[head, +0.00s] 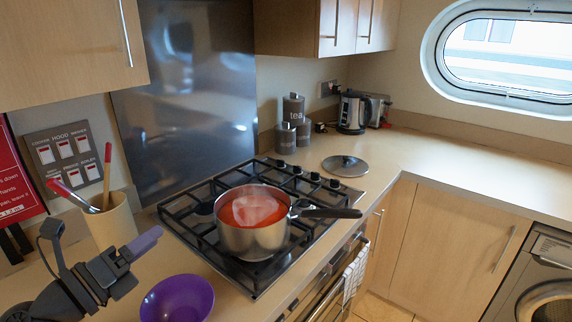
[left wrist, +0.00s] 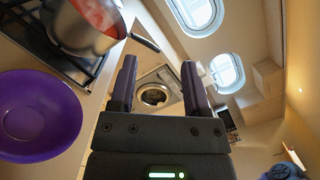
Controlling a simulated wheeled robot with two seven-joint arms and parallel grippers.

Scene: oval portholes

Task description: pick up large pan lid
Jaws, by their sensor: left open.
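The large pan lid (head: 345,165) is a round, flat lid with a dark knob. It lies on the worktop just beyond the back right corner of the hob in the head view. My left gripper (head: 138,248) is at the lower left, near the purple bowl and far from the lid. In the left wrist view its two fingers (left wrist: 159,65) stand apart with nothing between them. The lid is not visible in the left wrist view. My right gripper does not show in either view.
A steel pot (head: 254,225) with red contents sits on the gas hob (head: 190,222), its handle pointing right. A purple bowl (head: 177,300), a utensil holder (head: 110,222), canisters (head: 293,108) and a kettle (head: 352,112) stand around. The right worktop (head: 460,155) is clear.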

